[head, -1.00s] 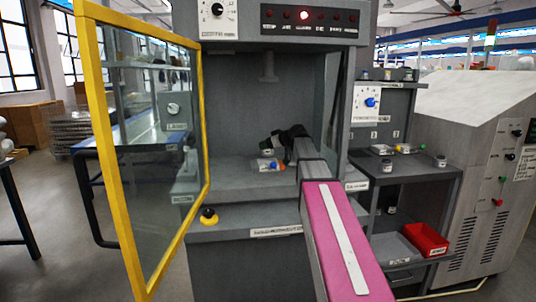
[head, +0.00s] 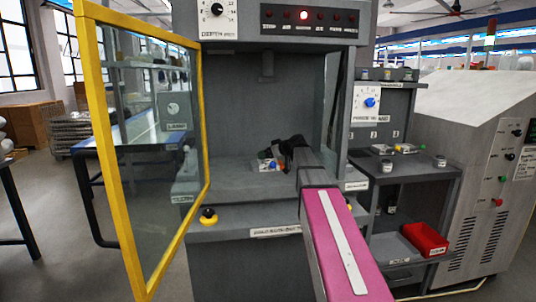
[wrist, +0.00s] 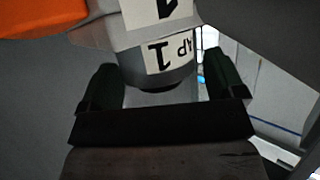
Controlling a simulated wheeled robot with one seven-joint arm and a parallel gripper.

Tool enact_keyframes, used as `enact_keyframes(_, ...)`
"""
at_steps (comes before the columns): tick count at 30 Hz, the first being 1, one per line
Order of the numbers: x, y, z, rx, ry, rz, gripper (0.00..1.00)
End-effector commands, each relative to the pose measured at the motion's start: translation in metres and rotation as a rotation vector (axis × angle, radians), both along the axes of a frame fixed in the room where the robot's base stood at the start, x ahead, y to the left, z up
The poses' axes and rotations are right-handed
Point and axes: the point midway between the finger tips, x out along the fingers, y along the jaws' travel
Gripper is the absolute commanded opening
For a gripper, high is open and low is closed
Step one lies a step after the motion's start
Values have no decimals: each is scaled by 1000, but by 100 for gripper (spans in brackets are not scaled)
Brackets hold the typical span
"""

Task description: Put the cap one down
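The cap (wrist: 158,78) is a grey round piece with a white label reading "CAP 1", upside down in the wrist view. It sits at the tips of the two black fingers of my gripper (wrist: 160,66), with a narrow gap beside the right finger. The fingers stand apart and look open. In the head view my gripper (head: 281,154) is inside the grey press (head: 240,115), just above its bed. A small pale block with blue and orange parts (head: 268,164) lies just left of it. The cap cannot be made out clearly there.
The yellow-framed glass door (head: 206,120) of the press stands open at the left. A yellow and black button (head: 208,216) is on its front. A shelf unit (head: 400,170) with small parts and a red bin (head: 425,240) stand at the right.

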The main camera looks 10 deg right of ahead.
Motion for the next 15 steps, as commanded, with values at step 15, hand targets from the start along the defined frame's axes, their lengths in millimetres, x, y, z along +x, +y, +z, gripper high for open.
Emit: enact_keyframes(15,-24,-22,15,0,-2,-3,88)
